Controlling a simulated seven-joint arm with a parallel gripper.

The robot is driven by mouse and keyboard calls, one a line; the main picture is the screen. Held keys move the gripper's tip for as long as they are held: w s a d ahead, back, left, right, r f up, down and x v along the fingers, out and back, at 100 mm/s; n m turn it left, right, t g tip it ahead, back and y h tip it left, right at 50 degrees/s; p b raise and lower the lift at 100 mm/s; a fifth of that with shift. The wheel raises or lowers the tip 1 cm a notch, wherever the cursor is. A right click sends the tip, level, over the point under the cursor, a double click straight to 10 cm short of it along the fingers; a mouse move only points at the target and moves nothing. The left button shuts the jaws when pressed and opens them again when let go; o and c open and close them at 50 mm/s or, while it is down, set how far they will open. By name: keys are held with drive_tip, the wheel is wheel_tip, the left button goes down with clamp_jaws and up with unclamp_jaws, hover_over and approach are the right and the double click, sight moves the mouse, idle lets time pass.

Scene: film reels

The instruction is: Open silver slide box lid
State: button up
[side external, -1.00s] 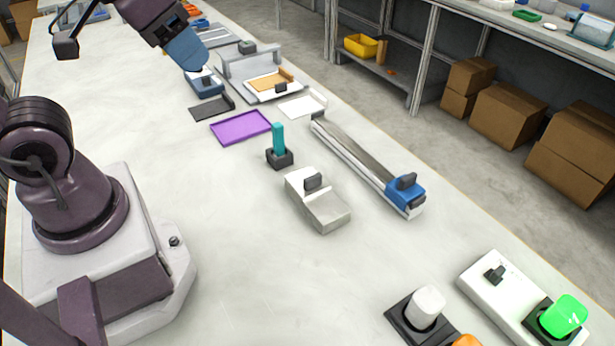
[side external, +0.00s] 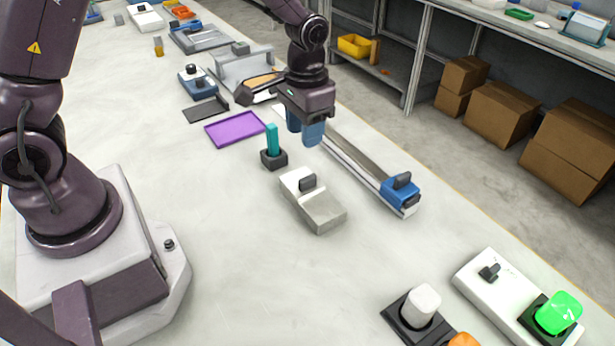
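A small silver-grey box (side external: 326,210) with a lighter top part and a black knob (side external: 307,182) lies on the bench near the middle; it looks like the slide box, and its top part covers the far end. My gripper (side external: 304,136) hangs in the air with its blue fingers pointing down, beyond the box in the picture and above the bench. One finger partly overlaps the other from this angle, so the gap between them is unclear. No object shows in the fingers. The gripper does not touch the box.
A teal peg in a black holder (side external: 273,158) stands close to the box's left. A long rail with a blue slider (side external: 400,191) runs on its right. A purple tray (side external: 235,129) lies behind left. White and green knobs (side external: 558,312) are at front right.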

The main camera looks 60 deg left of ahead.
sight(308, 177)
drive_tip(key=f, duration=1.2)
drive_tip(key=shift+w+f, duration=0.25)
drive_tip(key=shift+w, duration=0.05)
